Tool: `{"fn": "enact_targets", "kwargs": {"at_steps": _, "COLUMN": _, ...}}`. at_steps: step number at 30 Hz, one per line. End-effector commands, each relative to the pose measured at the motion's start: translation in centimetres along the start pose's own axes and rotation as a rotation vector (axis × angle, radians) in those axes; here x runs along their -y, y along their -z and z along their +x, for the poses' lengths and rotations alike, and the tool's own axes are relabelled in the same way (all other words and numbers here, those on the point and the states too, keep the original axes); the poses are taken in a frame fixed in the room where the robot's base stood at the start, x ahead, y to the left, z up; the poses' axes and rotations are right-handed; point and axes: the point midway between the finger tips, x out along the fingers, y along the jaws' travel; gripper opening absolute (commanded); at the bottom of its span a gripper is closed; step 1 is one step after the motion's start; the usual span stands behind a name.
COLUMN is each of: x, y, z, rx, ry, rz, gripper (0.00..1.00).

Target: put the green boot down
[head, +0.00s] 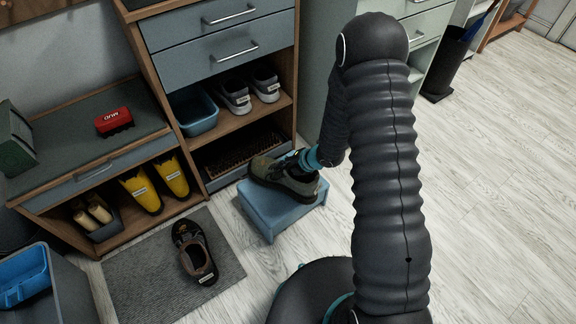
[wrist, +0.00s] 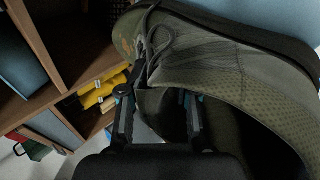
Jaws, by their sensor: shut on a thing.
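The green boot (head: 283,178) is an olive shoe with a dark sole and laces. In the head view it is over the top of a blue step stool (head: 268,214), toe to the left. I cannot tell whether its sole touches the stool. My gripper (head: 303,163) is shut on the boot at its ankle opening, from above and behind. In the wrist view the boot (wrist: 215,70) fills the upper right, and the fingers of my gripper (wrist: 160,115) are at its collar. Part of the collar is hidden by the gripper.
A wooden cabinet (head: 294,62) with grey shoes (head: 234,97) and a blue bin (head: 194,112) stands behind. Yellow boots (head: 141,190) are in the low bench. A dark shoe (head: 194,252) lies on a grey mat (head: 147,277).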

Motion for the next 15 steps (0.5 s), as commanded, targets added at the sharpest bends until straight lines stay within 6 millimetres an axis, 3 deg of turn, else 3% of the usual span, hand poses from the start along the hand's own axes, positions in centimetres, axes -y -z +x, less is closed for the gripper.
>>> {"fn": "enact_targets", "kwargs": {"at_steps": 15, "x": 0.2, "y": -0.03, "z": 0.28, "rx": 0.001, "ry": -0.001, "rz": 0.0, "gripper": 0.0}}
